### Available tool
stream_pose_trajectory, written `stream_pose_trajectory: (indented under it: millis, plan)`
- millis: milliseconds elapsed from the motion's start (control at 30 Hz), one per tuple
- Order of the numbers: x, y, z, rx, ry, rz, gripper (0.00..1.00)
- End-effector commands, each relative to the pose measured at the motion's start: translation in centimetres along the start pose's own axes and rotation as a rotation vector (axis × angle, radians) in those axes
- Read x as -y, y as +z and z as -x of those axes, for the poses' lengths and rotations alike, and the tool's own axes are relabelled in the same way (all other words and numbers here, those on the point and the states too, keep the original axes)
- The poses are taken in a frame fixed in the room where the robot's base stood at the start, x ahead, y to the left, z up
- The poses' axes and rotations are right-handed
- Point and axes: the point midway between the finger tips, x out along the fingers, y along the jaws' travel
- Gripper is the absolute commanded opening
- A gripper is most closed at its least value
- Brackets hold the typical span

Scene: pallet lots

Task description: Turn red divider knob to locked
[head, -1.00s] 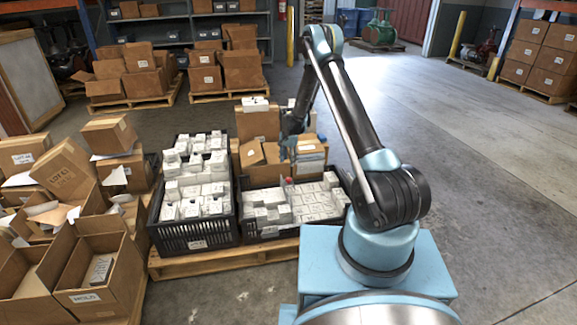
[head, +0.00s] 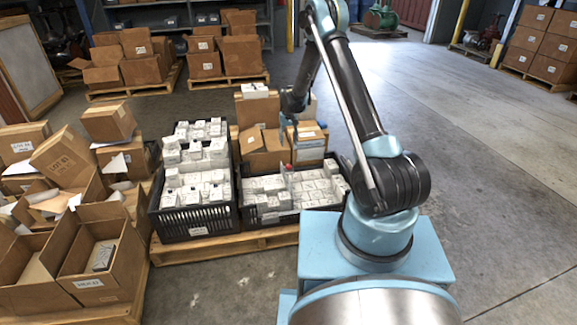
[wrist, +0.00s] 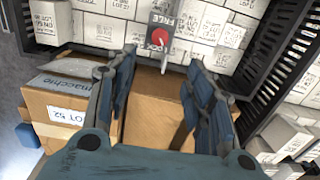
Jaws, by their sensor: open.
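The red knob (wrist: 160,33) sits on a thin grey divider plate between white boxes, ahead of my fingertips in the wrist view. I cannot tell which way the knob points. In the head view the knob (head: 289,167) is a small red spot in the right black crate (head: 283,212). My gripper (wrist: 161,62) is open, with blue-grey fingers apart and nothing between them. The knob lies beyond the gap and does not appear to touch either finger.
Cardboard boxes (wrist: 160,112) lie below my fingers. The crate's black slatted wall (wrist: 283,55) rises at right in the wrist view. A second black crate (head: 196,222) with white boxes stands left on the same pallet (head: 215,247).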

Motion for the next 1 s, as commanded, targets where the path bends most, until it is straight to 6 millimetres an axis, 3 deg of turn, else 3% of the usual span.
stream_pose_trajectory:
  millis: [200,467,667,1000]
  plan:
    - [0.0,0.1,1.3,0.0,0.0,0.309,0.48]
    - [0.0,0.1,1.4,0.001,0.0,0.43,0.48]
    - [0.0,0.1,-0.7,0.001,0.0,0.429,0.48]
    - [0.0,0.1,-6.1,0.0,0.0,0.428,0.48]
